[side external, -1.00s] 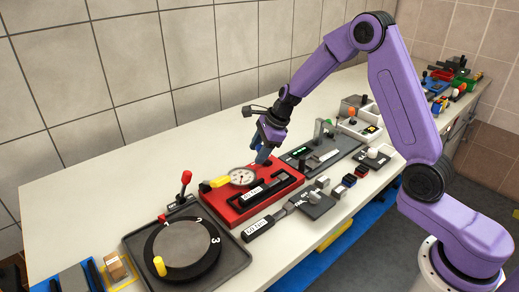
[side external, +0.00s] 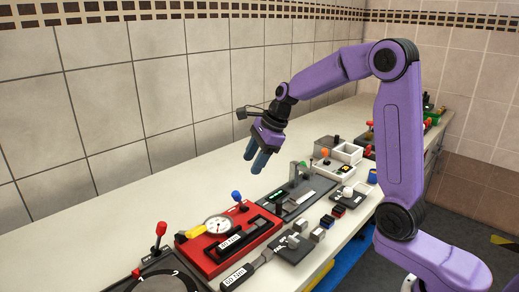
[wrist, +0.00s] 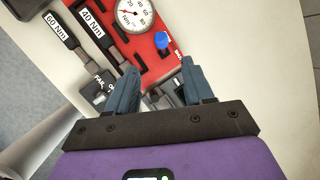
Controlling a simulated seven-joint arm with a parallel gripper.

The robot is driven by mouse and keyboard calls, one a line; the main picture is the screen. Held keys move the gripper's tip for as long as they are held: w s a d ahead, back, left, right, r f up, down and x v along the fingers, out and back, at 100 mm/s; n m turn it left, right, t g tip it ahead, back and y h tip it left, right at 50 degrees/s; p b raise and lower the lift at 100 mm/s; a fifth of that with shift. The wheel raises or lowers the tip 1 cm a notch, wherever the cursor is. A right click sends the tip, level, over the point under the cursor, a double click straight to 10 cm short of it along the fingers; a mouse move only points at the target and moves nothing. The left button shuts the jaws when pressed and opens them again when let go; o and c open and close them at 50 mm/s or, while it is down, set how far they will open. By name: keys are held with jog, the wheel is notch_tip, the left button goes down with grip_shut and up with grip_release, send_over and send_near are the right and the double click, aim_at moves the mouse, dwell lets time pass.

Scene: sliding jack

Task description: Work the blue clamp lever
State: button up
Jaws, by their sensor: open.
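The blue clamp lever shows as a blue round knob (side external: 236,196) on a short stem, standing on a red base (side external: 211,264) that also carries a round dial gauge (side external: 217,228). In the wrist view the blue knob (wrist: 161,41) lies beyond and between my fingertips. My gripper (side external: 256,159) is open and empty, raised above and to the right of the knob, apart from it. Its two blue-grey fingers (wrist: 157,66) point down toward the bench. The lower part of the lever's stem is hard to make out.
A red-knobbed lever (side external: 160,230) stands left of the red base. A dark grey plate with a metal post (side external: 294,172) lies to its right. A 60 Nm torque wrench (side external: 236,277) lies in front. The bench behind the red base is clear.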

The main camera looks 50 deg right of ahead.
jog(key=v, duration=0.3)
jog(key=shift+r, duration=0.15)
jog(key=shift+s, duration=0.1)
jog(key=s+a+f+n+g, duration=0.2)
jog(key=s+a+n, duration=0.2)
jog(key=s+n, duration=0.4)
jog(key=s+a+f+n+g, duration=0.1)
jog(key=s+a+n, duration=0.4)
jog(key=s+n, duration=0.3)
jog(key=s+d+f+n+h, duration=0.1)
jog(key=s+f+n, duration=0.1)
jog(key=s+n, duration=0.7)
jog(key=s+d+f+n+h, duration=0.1)
jog(key=s+d+f+n, duration=0.1)
jog(key=s+n, duration=0.7)
jog(key=shift+d+n+g+h, duration=0.3)
jog(key=shift+n+g, duration=0.1)
jog(key=shift+n, duration=0.1)
